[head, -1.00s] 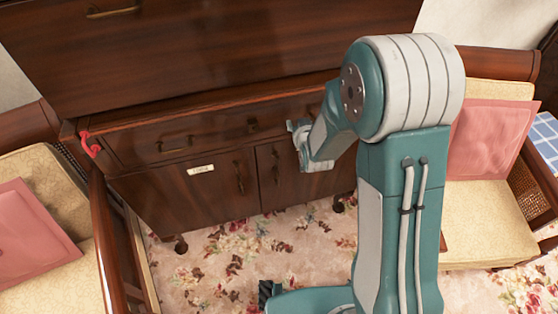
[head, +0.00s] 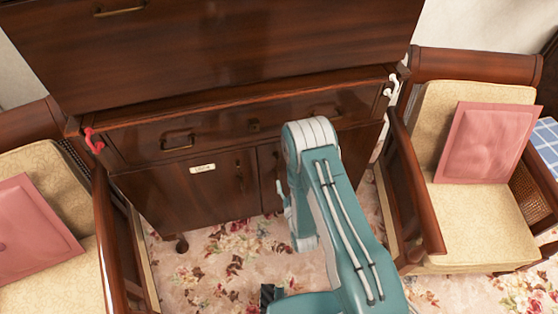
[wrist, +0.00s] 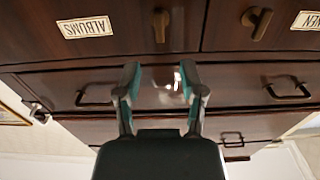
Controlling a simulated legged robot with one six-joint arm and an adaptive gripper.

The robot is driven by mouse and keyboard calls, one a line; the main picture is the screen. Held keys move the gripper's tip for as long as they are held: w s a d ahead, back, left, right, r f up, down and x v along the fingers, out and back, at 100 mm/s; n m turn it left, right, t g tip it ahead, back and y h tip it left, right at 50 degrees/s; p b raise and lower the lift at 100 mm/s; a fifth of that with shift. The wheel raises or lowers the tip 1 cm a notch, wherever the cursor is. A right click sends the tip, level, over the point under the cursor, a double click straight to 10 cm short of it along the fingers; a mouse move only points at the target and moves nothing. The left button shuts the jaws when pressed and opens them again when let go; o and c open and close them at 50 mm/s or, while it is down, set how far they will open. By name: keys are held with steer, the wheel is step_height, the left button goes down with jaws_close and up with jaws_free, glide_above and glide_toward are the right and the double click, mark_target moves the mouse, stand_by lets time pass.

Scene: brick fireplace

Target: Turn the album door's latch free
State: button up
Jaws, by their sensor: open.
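The album door (wrist: 110,12) carries an "ALBUMS" label (wrist: 85,27) in the wrist view, which shows the cabinet upside down. Its bronze latch (wrist: 160,24) stands lengthwise up and down, near the edge by the neighbouring door. My gripper (wrist: 160,68) is open and empty, its two fingers pointing towards the latch. The latch lies beyond the fingertips, roughly centred between them and apart from them.
The neighbouring door (head: 180,200) has its own label (head: 203,169) and latch (head: 239,178). A drawer (head: 215,130) with pulls lies above the doors. Armchairs with pink cushions (head: 490,143) flank the cabinet closely. Flowered carpet (head: 215,255) is open in front.

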mark_target(279, 162)
steer(key=x, duration=1)
steer(key=shift+w, duration=0.15)
jaws_close()
